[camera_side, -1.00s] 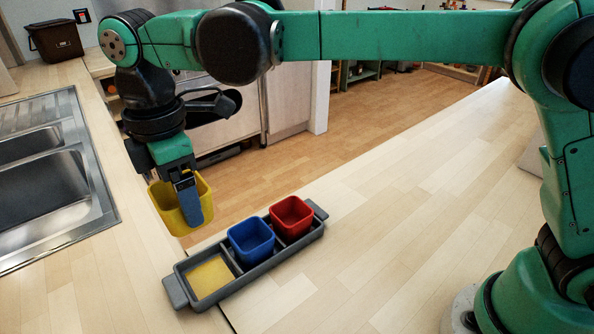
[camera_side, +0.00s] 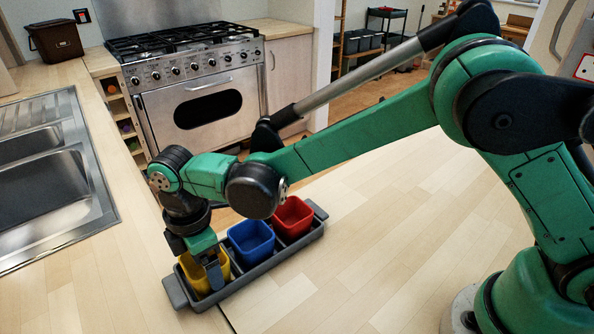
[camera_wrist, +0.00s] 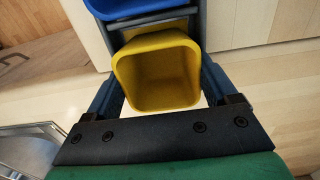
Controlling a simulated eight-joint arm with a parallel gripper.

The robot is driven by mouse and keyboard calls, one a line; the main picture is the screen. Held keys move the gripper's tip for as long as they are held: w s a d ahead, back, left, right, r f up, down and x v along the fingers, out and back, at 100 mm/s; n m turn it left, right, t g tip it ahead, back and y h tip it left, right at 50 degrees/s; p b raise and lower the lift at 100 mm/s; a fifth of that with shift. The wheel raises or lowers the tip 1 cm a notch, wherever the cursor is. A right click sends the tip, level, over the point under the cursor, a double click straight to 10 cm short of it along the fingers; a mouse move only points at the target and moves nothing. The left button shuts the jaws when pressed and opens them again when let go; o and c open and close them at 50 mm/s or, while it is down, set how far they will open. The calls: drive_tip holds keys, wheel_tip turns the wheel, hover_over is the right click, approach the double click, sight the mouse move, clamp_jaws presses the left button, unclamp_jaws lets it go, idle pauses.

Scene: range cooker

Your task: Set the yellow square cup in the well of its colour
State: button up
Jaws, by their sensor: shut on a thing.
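The yellow square cup (camera_side: 191,275) is at the left-end well of the grey tray (camera_side: 262,270), the well that showed a yellow floor earlier. My gripper (camera_side: 205,275) is shut on the cup, with a blue finger against its side. In the wrist view the cup (camera_wrist: 158,75) sits between the two fingers, its open top toward the camera and slightly skewed.
The blue cup (camera_side: 251,242) stands in the middle well and the red cup (camera_side: 293,218) in the right one. A sink (camera_side: 45,180) is at the left. The counter right of the tray is clear. A range cooker (camera_side: 195,90) stands behind.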

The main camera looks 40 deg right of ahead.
drive_tip(key=shift+f, duration=0.2)
drive_tip(key=o, duration=1.1)
drive_tip(key=shift+c, duration=0.2)
drive_tip(key=shift+r, duration=0.1)
wheel_tip(320, 180, up, 11)
drive_tip(key=d+r+m+t, duration=0.2)
drive_tip(key=d+r+m, duration=0.25)
drive_tip(key=d, duration=0.35)
drive_tip(key=s+d+f+m+t, duration=0.2)
drive_tip(key=s+d+m, duration=0.2)
drive_tip(key=d+m, duration=0.2)
drive_tip(key=s+d+f+m+t, duration=0.2)
drive_tip(key=s+d+m+t, duration=0.1)
drive_tip(key=d+m, duration=0.4)
drive_tip(key=s+d, duration=0.1)
drive_tip(key=d, duration=0.2)
drive_tip(key=shift+f, duration=0.15)
